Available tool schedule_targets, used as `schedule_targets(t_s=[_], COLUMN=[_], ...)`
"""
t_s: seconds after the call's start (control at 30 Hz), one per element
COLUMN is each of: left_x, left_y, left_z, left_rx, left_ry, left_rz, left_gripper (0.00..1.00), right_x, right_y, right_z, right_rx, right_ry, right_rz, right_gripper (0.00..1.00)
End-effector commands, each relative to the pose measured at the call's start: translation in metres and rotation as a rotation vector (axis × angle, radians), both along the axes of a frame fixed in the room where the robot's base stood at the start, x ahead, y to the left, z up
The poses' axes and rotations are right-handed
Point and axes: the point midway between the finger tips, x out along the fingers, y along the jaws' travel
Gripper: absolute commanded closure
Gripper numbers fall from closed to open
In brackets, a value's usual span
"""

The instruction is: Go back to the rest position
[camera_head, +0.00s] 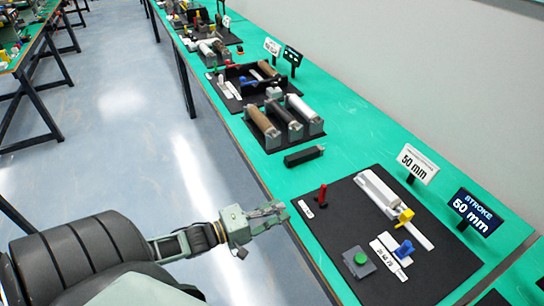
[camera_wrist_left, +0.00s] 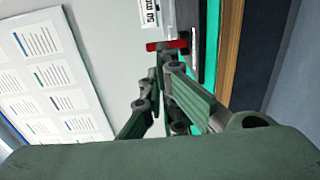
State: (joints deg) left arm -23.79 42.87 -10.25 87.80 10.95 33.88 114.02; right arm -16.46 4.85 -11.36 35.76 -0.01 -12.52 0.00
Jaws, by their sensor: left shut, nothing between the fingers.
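My left gripper (camera_head: 270,213) reaches in from the left in the head view, at the front edge of the green table (camera_head: 350,138). It is shut and empty. Its fingers (camera_wrist_left: 168,75) also show closed together in the left wrist view. A red lever (camera_head: 321,196) stands on the black board (camera_head: 340,225), a little to the right of the gripper and apart from it. In the wrist view something red (camera_wrist_left: 165,45) shows just beyond the fingertips. My right gripper is not in view.
The black board carries a green button (camera_head: 360,258), a blue part (camera_head: 404,249) and a grey slide with a yellow block (camera_head: 405,216). Two "50 mm" signs (camera_head: 417,164) (camera_head: 473,212) stand behind. Rollers (camera_head: 283,122) and more boards line the table.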

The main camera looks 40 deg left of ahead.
Motion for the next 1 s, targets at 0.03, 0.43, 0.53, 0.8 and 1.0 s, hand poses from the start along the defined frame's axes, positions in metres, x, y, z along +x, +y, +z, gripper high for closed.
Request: schedule_targets(t_s=[0.03,0.43,0.53,0.8,1.0], left_x=[-0.005,-0.013,-0.015,-0.072,-0.161], left_y=[0.002,0.007,0.015,0.044,0.023], left_z=[-0.001,-0.004,-0.03,-0.203,-0.326], left_rx=[0.001,0.014,0.097,0.673,1.082], left_ry=[0.002,0.003,0.028,0.279,0.52], left_rz=[-0.001,0.008,0.046,0.116,-0.093], left_gripper=[1.0,1.0,1.0,1.0,1.0], right_x=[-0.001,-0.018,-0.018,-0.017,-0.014], right_y=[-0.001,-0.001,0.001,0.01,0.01], right_z=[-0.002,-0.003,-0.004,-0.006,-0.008], right_rx=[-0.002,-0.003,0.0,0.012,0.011], right_ry=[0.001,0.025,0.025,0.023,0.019], right_rz=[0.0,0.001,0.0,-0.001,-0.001], right_gripper=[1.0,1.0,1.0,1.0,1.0])
